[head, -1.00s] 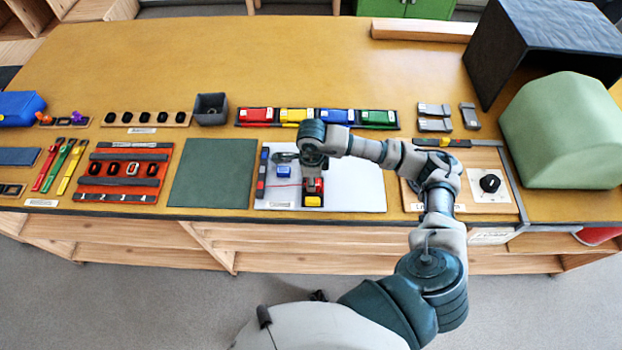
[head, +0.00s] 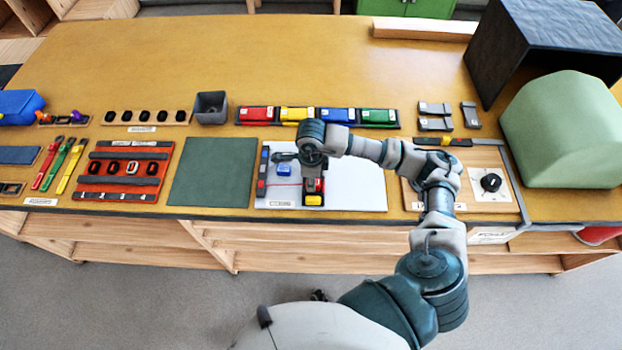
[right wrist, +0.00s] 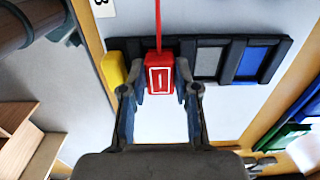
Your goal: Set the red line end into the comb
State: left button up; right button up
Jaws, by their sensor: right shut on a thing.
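My right gripper (right wrist: 160,80) is shut on the red line end (right wrist: 159,73), a red block with a white outlined mark. A red line (right wrist: 158,25) runs from it toward the top of the right wrist view. The block is at the black comb (right wrist: 225,72), between a yellow block (right wrist: 113,69) and a grey slot, with a blue slot beyond. I cannot tell if it is fully seated. In the head view my right gripper (head: 313,170) is over the comb and hides its far part; the yellow block (head: 313,201) shows at the near end. My left gripper is out of view.
The comb lies on a white board (head: 355,190). Behind is a rack (head: 390,126) of coloured blocks. A green mat (head: 213,172) lies left.

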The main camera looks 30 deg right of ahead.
jog(key=shift+f+b, duration=0.35)
jog(key=shift+f, duration=0.15)
jog(key=o, duration=1.1)
jog(key=shift+r, duration=0.1)
notch_tip(320, 180, up, 12)
jog(key=shift+f, duration=0.15)
